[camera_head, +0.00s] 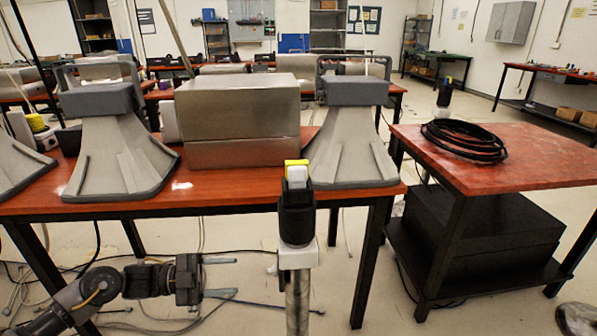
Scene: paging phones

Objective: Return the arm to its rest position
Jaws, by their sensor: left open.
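My left gripper (219,277) is low at the lower left, in front of the red-topped table and below its top. Its two fingers point right and are spread apart, with nothing between them. My left arm (95,290) comes in from the lower left corner, bent at a dark round joint. My right gripper does not show. No phone can be made out for certain. Two grey flared, horn-like objects (120,145) and (347,150) stand upright on the table, apart from the gripper.
The red table (240,190) holds a metal box (237,118). A post with a black and yellow top (296,205) stands before it. A side table (540,160) bears a coiled black cable (465,138). Loose cables (250,302) lie on the floor. Floor between the tables shows bare.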

